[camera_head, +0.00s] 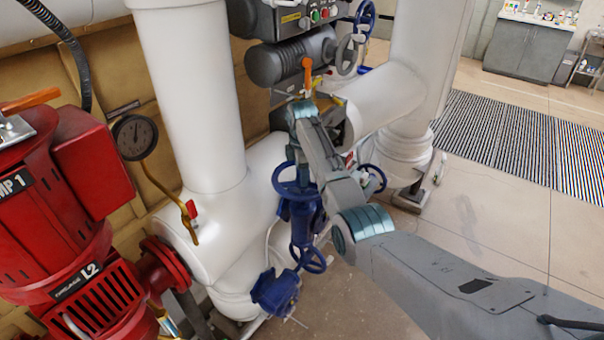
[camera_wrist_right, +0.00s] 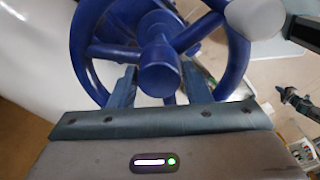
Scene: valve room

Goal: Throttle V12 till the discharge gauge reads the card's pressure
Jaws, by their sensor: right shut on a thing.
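A blue handwheel (camera_head: 294,181) sits on a blue valve in the middle of the head view; I cannot read a V12 label on it. It fills the upper part of the right wrist view (camera_wrist_right: 160,62), with its hub and spokes toward the camera. My right gripper (camera_head: 294,156) is at the wheel's rim, partly hidden by my own arm. Its two fingers (camera_wrist_right: 160,84) are shut on the wheel near the hub. A round dial gauge (camera_head: 134,137) stands at the left; its reading is too small to tell. No pressure card is legible. My left gripper is not in view.
A red pump (camera_head: 62,215) stands at the left. Thick white pipes (camera_head: 195,95) rise behind the valve. Another blue handwheel (camera_head: 307,260) is lower down. A control box (camera_head: 310,16) with buttons is above, with an orange lever (camera_head: 307,74). Open floor lies at the right.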

